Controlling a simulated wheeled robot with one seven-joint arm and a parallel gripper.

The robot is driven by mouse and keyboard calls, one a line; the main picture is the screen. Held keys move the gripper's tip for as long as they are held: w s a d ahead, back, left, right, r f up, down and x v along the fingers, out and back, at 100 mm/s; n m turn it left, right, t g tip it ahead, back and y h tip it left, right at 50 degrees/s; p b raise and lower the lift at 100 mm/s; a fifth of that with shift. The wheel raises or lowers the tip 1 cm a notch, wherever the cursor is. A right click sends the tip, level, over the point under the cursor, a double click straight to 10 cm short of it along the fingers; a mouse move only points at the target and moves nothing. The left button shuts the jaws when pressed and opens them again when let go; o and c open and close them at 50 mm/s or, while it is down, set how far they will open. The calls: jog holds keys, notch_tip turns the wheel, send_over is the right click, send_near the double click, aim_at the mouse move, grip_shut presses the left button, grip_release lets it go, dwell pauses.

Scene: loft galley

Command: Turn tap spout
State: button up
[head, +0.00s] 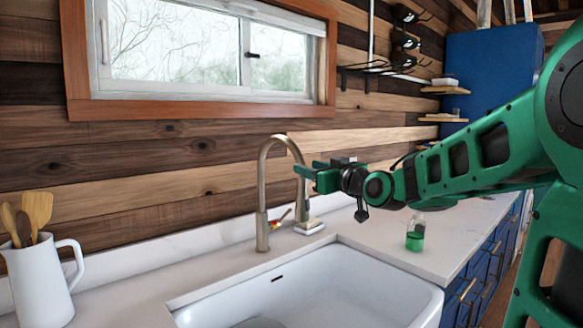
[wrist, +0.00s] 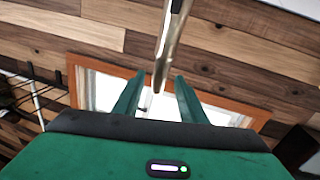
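The tap (head: 262,200) is a brushed metal gooseneck rising from the counter behind the sink, its spout curving over to the right. My gripper (head: 306,170) is at the downturned end of the spout, to its right. In the wrist view the spout (wrist: 171,38) comes down from the top, and its end lies between the two green fingers of my gripper (wrist: 159,77). The fingers are open, with a gap visible on both sides of the spout. I cannot tell whether either finger touches it. A small lever with a red and yellow part shows beside the tap base.
The white sink (head: 320,285) lies below. A green soap bottle (head: 415,235) stands right of it, and a small white dish (head: 309,227) sits near the tap. A white jug (head: 42,280) with wooden utensils is far left. A window (head: 200,50) is behind.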

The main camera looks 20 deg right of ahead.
jog(key=w+a, duration=0.1)
jog(key=w, duration=0.8)
jog(key=shift+w+a, duration=0.15)
jog(key=shift+a, duration=0.05)
grip_shut()
